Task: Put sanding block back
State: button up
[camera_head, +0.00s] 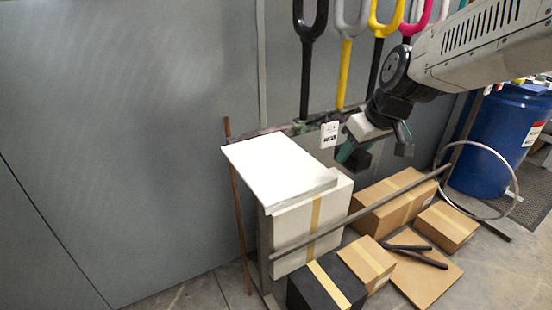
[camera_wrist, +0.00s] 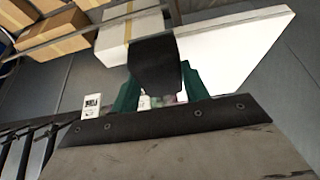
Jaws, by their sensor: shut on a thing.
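My gripper (camera_head: 374,146) has teal fingers and hangs in the air just right of a white panel (camera_head: 268,160). It is shut on a dark block (camera_wrist: 155,66), which looks like the sanding block. The block sits between both fingertips in the wrist view and shows as a dark shape below the fingers in the head view (camera_head: 359,160). The block is clear of the panel, as far as the head view shows. The panel lies flat on top of a white box and also shows in the wrist view (camera_wrist: 235,50). The block's far side is hidden.
Several coloured forks (camera_head: 345,70) hang on the grey wall behind a narrow ledge with a small white label (camera_head: 329,134). A grey bar (camera_head: 340,226) crosses in front of the white box (camera_head: 292,240). Cardboard boxes (camera_head: 368,263), a hoop and a blue barrel (camera_head: 497,140) stand right.

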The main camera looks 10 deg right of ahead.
jog(key=w+a, duration=0.2)
jog(key=a, duration=0.2)
jog(key=w+a+f, duration=0.1)
jog(key=w+a, duration=0.1)
jog(key=a, duration=0.3)
jog(key=w+a, duration=0.2)
jog(key=a, duration=0.3)
jog(key=shift+w+f, duration=0.15)
jog(key=shift+w, duration=0.05)
jog(key=f, duration=0.2)
jog(key=shift+w+a+f, duration=0.2)
jog(key=shift+a+f, duration=0.2)
jog(key=shift+f, duration=0.45)
jog(key=shift+c, duration=0.4)
jog(key=o, duration=1.1)
jog(key=shift+r, duration=0.1)
jog(key=v, duration=1.2)
jog(key=s+d+f+m+g, duration=0.1)
jog(key=s+d, duration=0.4)
jog(key=s, duration=0.3)
jog(key=s+d+f+m+g+h, duration=0.1)
jog(key=s+d+f+m, duration=0.1)
jog(key=s+d, duration=0.3)
jog(key=s+d+f+m+g, duration=0.1)
jog(key=s+d, duration=0.4)
jog(key=s, duration=0.7)
jog(key=shift+s+d+f+m+h, duration=0.2)
jog(key=shift+s+f+m+h, duration=0.1)
jog(key=shift+s+f+h, duration=0.1)
